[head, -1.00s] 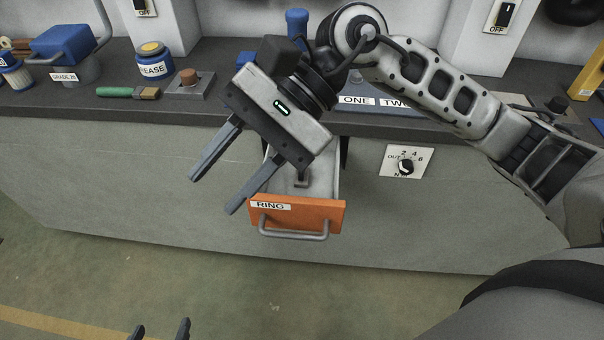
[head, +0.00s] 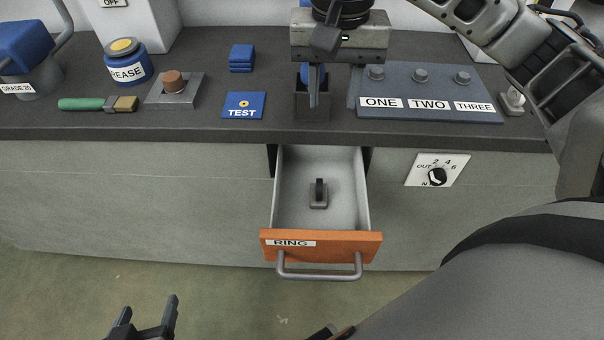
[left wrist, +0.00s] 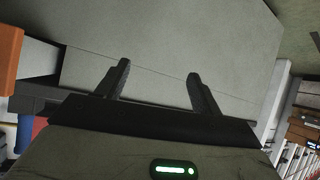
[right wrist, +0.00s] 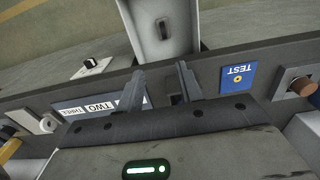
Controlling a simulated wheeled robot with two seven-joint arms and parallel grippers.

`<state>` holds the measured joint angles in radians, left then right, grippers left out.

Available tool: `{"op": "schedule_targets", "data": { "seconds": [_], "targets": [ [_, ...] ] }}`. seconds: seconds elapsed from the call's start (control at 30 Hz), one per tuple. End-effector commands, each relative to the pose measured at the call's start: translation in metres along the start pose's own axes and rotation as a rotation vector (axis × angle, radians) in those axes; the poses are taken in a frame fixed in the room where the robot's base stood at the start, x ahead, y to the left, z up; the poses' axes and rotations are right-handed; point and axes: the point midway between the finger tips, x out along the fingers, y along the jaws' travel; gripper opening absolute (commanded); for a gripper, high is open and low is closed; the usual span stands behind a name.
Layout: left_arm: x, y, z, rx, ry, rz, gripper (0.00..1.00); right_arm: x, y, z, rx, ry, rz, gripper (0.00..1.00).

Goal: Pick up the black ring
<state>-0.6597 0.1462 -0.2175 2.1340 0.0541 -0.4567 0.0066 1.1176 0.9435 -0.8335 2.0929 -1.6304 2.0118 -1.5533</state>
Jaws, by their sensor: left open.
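The black ring (head: 320,187) appears to stand upright on a small grey base inside the open drawer (head: 345,205) labelled RING. It also shows small in the right wrist view (right wrist: 163,28). My right gripper (head: 314,103) is above the counter, behind the drawer, pointing down. In the right wrist view its two fingers (right wrist: 160,70) are apart with nothing between them. My left gripper (head: 148,312) is low at the front left, well away from the drawer. Its fingers are apart and empty in the left wrist view (left wrist: 159,68).
The drawer's orange front (head: 325,248) has a grey bar handle. On the counter are a blue TEST plate (head: 243,106), a panel marked ONE, TWO, THREE (head: 430,90), a grease jar (head: 125,62) and a brush (head: 97,104). A dial (head: 437,177) is right of the drawer.

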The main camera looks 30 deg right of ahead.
Motion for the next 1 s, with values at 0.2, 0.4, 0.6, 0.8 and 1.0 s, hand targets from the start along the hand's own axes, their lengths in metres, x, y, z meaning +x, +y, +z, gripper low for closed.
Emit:
{"op": "schedule_targets", "data": {
  "seconds": [0.2, 0.4, 0.6, 0.8, 1.0],
  "targets": [
    [0.009, 0.004, 0.027, -0.029, 0.008, 0.015, 0.67, 0.042, 0.000, 0.001, 0.000, -0.001, -0.002, 0.36],
    [0.013, 0.006, 0.032, -0.045, 0.034, 0.027, 0.67, 0.064, -0.001, 0.001, 0.000, -0.002, -0.002, 0.36],
    [0.011, 0.007, 0.024, -0.047, 0.058, 0.031, 0.67, 0.086, 0.000, 0.001, 0.001, -0.006, 0.001, 0.36],
    [0.012, 0.007, 0.028, -0.047, 0.056, 0.031, 0.67, 0.129, 0.000, 0.002, 0.001, -0.007, 0.002, 0.36],
    [0.012, 0.007, 0.029, -0.046, 0.057, 0.031, 0.67, 0.162, -0.001, 0.001, 0.001, -0.004, -0.001, 0.36]
  ]
}}
